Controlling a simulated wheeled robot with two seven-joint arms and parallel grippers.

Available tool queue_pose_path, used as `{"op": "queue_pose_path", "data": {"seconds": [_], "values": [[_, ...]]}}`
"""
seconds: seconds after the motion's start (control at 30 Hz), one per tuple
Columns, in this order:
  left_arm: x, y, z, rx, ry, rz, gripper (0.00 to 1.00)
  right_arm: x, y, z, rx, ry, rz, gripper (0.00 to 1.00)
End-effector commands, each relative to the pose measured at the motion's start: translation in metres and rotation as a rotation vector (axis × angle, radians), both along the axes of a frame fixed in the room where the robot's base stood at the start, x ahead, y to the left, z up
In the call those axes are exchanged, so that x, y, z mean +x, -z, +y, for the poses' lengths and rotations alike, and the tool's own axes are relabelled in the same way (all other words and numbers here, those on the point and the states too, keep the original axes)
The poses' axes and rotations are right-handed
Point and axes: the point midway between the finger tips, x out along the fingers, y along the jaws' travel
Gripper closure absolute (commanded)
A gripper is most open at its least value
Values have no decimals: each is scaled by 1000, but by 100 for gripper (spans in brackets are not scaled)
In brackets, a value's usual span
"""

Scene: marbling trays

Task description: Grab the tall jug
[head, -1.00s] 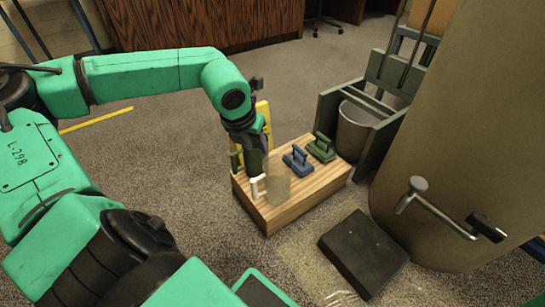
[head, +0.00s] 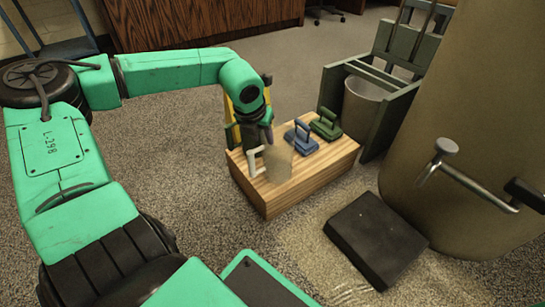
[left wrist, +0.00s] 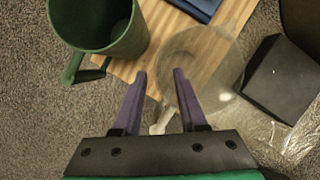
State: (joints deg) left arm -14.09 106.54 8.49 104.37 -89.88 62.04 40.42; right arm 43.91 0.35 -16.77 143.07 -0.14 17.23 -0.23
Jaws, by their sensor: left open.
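A clear, see-through jug (head: 278,162) with a white handle (head: 254,162) stands near the front edge of a wooden block (head: 280,205). In the left wrist view the clear jug (left wrist: 205,70) is right of the fingers, its white handle (left wrist: 163,122) low between them. My left gripper (left wrist: 160,76) is open and empty, above and around the handle's line. In the head view my left gripper (head: 262,138) partly hides the area behind the handle. A green jug (left wrist: 103,28) with a handle stands left of the fingers. I cannot tell which jug is taller.
A blue handled block (head: 301,140) and a green one (head: 326,125) sit on the wooden block's far part. A black slab (head: 375,238) lies on the floor beside a large tan drum (head: 450,130). A grey bucket (head: 366,100) stands in a green frame.

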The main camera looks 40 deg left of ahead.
Motion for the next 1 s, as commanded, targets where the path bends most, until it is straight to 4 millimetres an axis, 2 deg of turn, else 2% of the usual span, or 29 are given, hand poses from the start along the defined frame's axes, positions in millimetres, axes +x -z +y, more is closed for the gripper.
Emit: {"op": "queue_pose_path", "data": {"seconds": [0.07,0.1,0.2,1.0], "values": [[0,-2,0,0,0,0,58,0,-2,0,0,0,0,50],[0,-2,0,-1,0,0,66,0,-2,0,0,0,1,50],[0,-2,0,-1,0,0,100,0,-2,0,0,0,1,50],[-1,-1,0,0,0,1,100,0,-1,0,-1,-1,1,50]]}}
